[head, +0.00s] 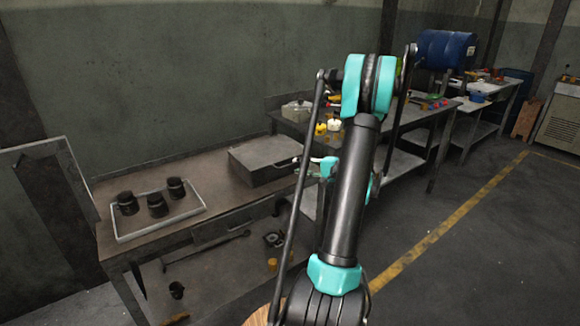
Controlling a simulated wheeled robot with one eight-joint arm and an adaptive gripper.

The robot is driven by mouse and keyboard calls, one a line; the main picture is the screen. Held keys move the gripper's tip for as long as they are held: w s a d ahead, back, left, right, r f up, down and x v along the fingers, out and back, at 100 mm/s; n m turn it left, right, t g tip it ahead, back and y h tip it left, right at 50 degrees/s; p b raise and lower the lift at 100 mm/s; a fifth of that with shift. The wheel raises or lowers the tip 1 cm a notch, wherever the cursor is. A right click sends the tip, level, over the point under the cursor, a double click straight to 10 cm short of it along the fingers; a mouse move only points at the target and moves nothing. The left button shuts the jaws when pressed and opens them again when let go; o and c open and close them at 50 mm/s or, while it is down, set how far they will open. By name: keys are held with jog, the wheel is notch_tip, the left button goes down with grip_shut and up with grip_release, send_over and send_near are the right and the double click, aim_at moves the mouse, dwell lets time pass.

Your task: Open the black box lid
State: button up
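The black box (270,165), dark grey in this light, sits on the right part of the near workbench against the wall. Its flat lid (262,152) is down, and the box looks shut. My gripper (302,164) is just right of the box, partly hidden behind my own arm. It is small and dark here, so its finger opening cannot be made out. I cannot tell whether it touches the box's right side. The box's right end is partly covered by the arm.
A light-rimmed tray (120,238) with three dark cylindrical parts stands on the bench's left. Bare bench top (215,180) lies between tray and box. A second table (425,115) behind holds yellow and white items. Open floor lies right.

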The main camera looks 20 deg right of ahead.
aim_at(290, 165)
jog(key=shift+x, duration=2.55)
jog(key=shift+c, duration=0.6)
grip_shut()
